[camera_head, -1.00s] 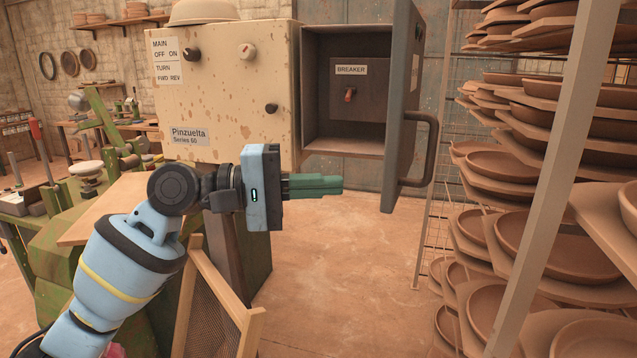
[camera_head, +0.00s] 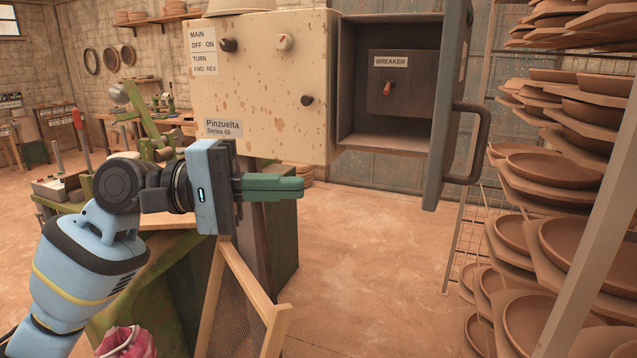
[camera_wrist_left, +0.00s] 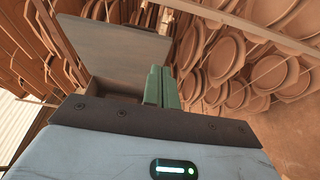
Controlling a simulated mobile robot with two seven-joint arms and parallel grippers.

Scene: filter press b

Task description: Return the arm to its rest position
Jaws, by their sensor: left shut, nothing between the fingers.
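My left arm comes in from the left in the head view. Its gripper (camera_head: 272,187) has green fingers that are shut with nothing between them, pointing right in free air below the control box. The fingers also show in the left wrist view (camera_wrist_left: 161,88). The cream control box (camera_head: 265,75) carries knobs and a "Pinzuelta" label. Its breaker compartment stands open, with a red breaker switch (camera_head: 387,88) inside and the grey door (camera_head: 449,100) swung out to the right. The gripper is apart from the box and door. My right gripper is not in view.
A rack of bowls on boards (camera_head: 560,185) stands at the right, beside a slanted post. A wooden framed mesh screen (camera_head: 240,310) leans below my gripper. A workbench with tools stands at the left. The floor (camera_head: 370,260) in the middle is clear.

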